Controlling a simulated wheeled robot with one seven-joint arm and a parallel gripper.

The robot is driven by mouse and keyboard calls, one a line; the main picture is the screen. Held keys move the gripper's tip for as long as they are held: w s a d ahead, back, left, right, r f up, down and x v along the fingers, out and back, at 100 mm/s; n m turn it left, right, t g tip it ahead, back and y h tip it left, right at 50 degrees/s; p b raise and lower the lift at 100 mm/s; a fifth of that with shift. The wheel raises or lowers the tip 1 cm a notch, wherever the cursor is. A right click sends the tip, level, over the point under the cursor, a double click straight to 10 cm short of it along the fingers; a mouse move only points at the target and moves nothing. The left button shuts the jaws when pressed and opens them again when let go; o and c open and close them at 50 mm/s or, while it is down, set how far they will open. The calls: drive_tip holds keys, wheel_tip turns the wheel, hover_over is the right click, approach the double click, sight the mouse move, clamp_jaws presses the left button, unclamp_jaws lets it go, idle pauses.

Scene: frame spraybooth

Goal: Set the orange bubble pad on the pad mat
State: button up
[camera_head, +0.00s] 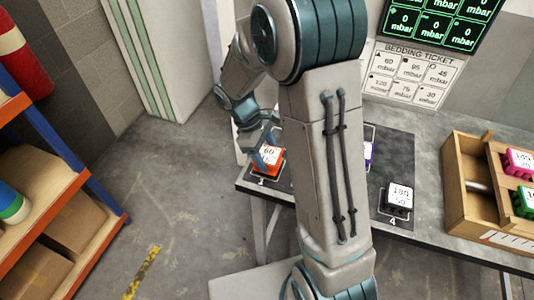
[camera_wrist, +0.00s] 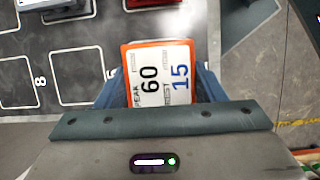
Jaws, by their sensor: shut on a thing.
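The orange bubble pad (camera_head: 268,161) is at the left end of the dark pad mat (camera_head: 398,156) in the head view. Its white label reads 60 and 15 in the wrist view, where the pad (camera_wrist: 160,72) sits between my fingers. My gripper (camera_head: 268,150) is shut on its two sides. In the wrist view, the gripper (camera_wrist: 160,90) covers the pad's near edge. The mat (camera_wrist: 88,38) shows white-outlined squares beside the pad. I cannot tell whether the pad touches the mat.
A black pad labelled 180 (camera_head: 398,196) stands on the mat's right part. A purple-edged pad (camera_head: 368,152) is mostly hidden by my arm. A wooden crate (camera_head: 460,190) with pink and green pads stands at right. A shelf (camera_head: 70,200) stands at left.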

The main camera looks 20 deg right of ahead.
drive_tip(key=shift+f, duration=0.55)
drive_tip(key=shift+f, duration=0.1)
drive_tip(key=o, duration=1)
drive_tip(key=v, duration=1.2)
drive_tip(key=shift+s+d+r+m+t+y+b, duration=0.1)
drive_tip(key=shift+s+d+r+m+t+y, duration=0.75)
drive_tip(key=shift+s+m, duration=1.5)
drive_tip(key=shift+s+d+r+m+t+y+b, duration=0.1)
drive_tip(key=shift+s+d+r+m+t+y, duration=0.8)
drive_tip(key=shift+s, duration=2.6)
drive_tip(key=shift+s+d+r+m+t+y+b, duration=0.15)
drive_tip(key=shift+s+d+m+t, duration=0.7)
drive_tip(key=shift+s+m, duration=1.7)
